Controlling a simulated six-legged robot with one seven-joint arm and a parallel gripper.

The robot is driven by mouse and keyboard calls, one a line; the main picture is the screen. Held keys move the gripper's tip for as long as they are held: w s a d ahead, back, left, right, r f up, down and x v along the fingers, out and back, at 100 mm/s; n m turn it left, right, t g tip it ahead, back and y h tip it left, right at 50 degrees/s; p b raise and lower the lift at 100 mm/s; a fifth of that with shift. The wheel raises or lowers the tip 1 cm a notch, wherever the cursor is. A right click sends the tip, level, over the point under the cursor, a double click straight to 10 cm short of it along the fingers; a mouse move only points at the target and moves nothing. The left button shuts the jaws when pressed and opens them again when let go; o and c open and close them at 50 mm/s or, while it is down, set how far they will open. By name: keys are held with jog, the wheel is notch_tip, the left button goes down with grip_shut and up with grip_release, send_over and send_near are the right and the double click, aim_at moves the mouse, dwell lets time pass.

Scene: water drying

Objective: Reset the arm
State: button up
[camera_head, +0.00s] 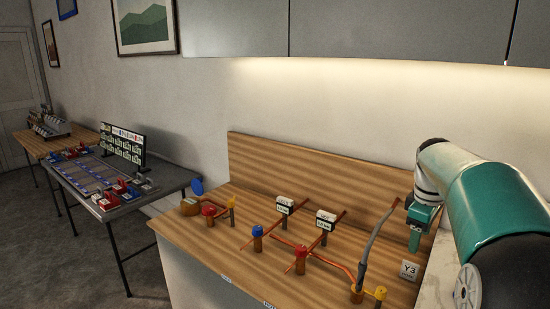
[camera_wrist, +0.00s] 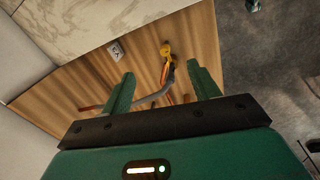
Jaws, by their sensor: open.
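My gripper (camera_head: 417,227) is at the right in the head view, at the end of my green and white arm, above the right end of the wooden counter (camera_head: 185,240). In the wrist view my gripper (camera_wrist: 158,92) shows two green fingers spread apart with nothing held between them. Beyond the fingers lie a yellow valve (camera_wrist: 166,49) and a grey hose (camera_wrist: 155,97). The grey hose (camera_head: 372,238) stands up from the counter just left of my gripper in the head view. The yellow valve (camera_head: 380,292) is below it.
Copper pipes with a red valve (camera_head: 302,252), a blue valve (camera_head: 257,231) and small white signs (camera_head: 326,220) stand on the counter. A Y3 label (camera_head: 409,270) is near my gripper. Cabinets (camera_head: 400,30) hang above. A grey table (camera_head: 165,187) stands at the left beside open floor.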

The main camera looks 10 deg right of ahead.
jog(key=s+a+m+t, duration=0.2)
jog(key=s+a, duration=0.4)
jog(key=a, duration=0.7)
jog(key=s+a+m+t, duration=0.15)
jog(key=s+a, duration=0.35)
jog(key=a, duration=0.7)
jog(key=s+a+f+m+t+y, duration=0.1)
jog(key=s+a+f+m, duration=0.2)
jog(key=s+a+f, duration=0.1)
jog(key=shift+s+a+f, duration=0.25)
jog(key=shift+s+a, duration=0.65)
jog(key=shift+s, duration=0.3)
